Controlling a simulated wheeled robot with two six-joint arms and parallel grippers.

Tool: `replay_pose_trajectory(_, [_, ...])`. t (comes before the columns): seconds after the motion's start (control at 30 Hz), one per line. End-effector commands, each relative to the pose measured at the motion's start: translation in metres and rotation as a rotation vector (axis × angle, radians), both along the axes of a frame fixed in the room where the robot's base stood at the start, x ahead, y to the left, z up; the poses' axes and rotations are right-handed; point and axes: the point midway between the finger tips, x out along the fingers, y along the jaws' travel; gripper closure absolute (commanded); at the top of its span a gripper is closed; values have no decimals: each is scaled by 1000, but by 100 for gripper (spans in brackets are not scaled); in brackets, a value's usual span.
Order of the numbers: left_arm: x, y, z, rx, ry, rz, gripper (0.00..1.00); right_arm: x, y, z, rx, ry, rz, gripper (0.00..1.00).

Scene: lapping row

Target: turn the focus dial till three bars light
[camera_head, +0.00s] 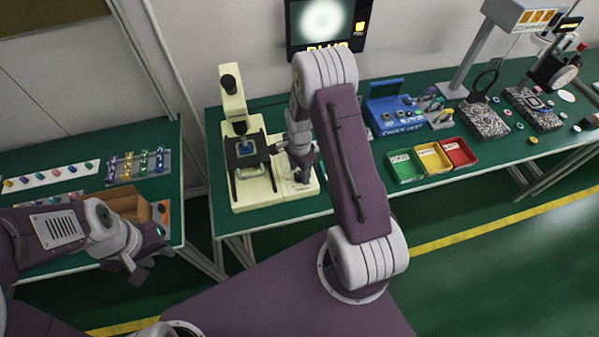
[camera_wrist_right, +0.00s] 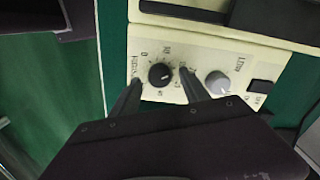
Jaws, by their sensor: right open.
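The focus dial (camera_wrist_right: 161,74) is a black knob with a pale pointer line on the microscope's cream base, with a printed scale around it. My right gripper (camera_wrist_right: 160,78) is open, its two fingers on either side of the dial; I cannot tell whether they touch it. In the head view my right gripper (camera_head: 301,174) is over the base and hides the dial. The wall screen (camera_head: 322,22) shows a blurred white disc, a yellow mark and large yellow letters partly hidden by my arm; no bars can be counted. My left gripper (camera_head: 148,266) is open and empty.
A grey light knob (camera_wrist_right: 217,83) sits right of the dial, near the right finger. The microscope (camera_head: 234,100) rises beside my right gripper. Green, yellow and red trays (camera_head: 407,178) and a blue box (camera_head: 390,105) stand to the right. A tray bench (camera_head: 60,172) is at left.

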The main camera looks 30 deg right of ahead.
Motion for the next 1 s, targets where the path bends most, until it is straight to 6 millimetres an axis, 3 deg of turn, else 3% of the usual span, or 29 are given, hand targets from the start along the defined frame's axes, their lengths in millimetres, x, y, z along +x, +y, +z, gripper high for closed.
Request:
replay_pose_trajectory(0.2, [0, 0, -3, 0, 0, 0, 66, 2, 0, 49, -1, -7, 0, 46])
replay_pose_trajectory(0.4, [0, 0, -3, 0, 0, 0, 66, 1, 0, 76, -1, -3, 0, 46])
replay_pose_trajectory(1.0, [0, 0, -3, 0, 0, 0, 66, 5, 5, 86, -3, -17, 16, 46])
